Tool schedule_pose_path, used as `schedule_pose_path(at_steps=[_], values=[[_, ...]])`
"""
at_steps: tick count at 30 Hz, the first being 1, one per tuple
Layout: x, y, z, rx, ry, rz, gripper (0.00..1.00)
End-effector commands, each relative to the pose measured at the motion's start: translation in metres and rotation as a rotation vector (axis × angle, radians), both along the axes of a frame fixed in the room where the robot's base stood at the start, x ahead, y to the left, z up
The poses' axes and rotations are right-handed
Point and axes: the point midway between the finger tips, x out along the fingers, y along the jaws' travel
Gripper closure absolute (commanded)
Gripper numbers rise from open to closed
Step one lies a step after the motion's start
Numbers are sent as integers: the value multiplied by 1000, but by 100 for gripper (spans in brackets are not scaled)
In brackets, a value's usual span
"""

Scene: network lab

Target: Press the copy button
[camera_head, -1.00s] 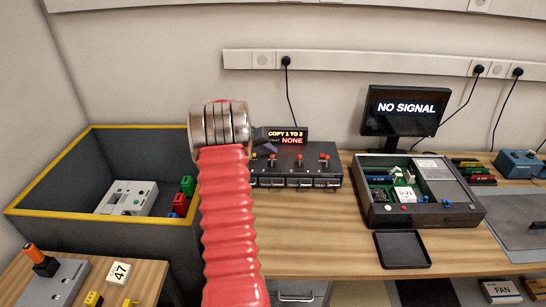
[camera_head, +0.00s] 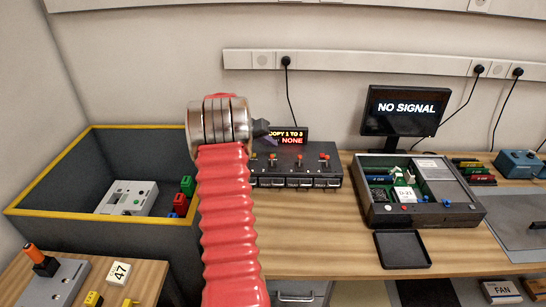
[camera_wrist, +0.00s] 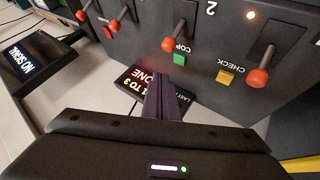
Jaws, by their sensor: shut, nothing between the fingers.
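The copier box (camera_head: 296,164), dark with red-knobbed levers, stands on the bench just right of my arm in the head view. In the wrist view its panel (camera_wrist: 135,45) appears upside down. The green button (camera_wrist: 179,59) sits by a partly visible "COP" label, and a yellow button (camera_wrist: 226,77) sits by "CHECK". My gripper (camera_wrist: 159,76) is shut and empty, its tips appearing close to the green button; contact cannot be told. In the head view my gripper (camera_head: 264,128) is partly behind my wrist, in front of the display.
The small display (camera_head: 292,136) reads "COPY 1 TO 3" and "NONE". Red-knobbed levers (camera_wrist: 173,30) stick out near the buttons. A monitor (camera_head: 407,107) reads "NO SIGNAL". An open case (camera_head: 462,216) stands right, a yellow-rimmed bin (camera_head: 60,218) left.

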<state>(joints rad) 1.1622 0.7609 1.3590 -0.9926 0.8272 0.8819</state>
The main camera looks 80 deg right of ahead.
Motion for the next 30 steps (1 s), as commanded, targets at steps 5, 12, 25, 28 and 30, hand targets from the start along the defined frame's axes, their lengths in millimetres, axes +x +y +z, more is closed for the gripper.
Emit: schedule_pose_path(at_steps=[5, 12, 25, 28, 30], values=[[0, 0, 13, -2, 0, 1, 100], [0, 0, 27, 0, 0, 0, 100], [0, 0, 28, 0, 1, 1, 100], [0, 0, 28, 0, 1, 1, 100], [0, 0, 28, 0, 1, 1, 100]])
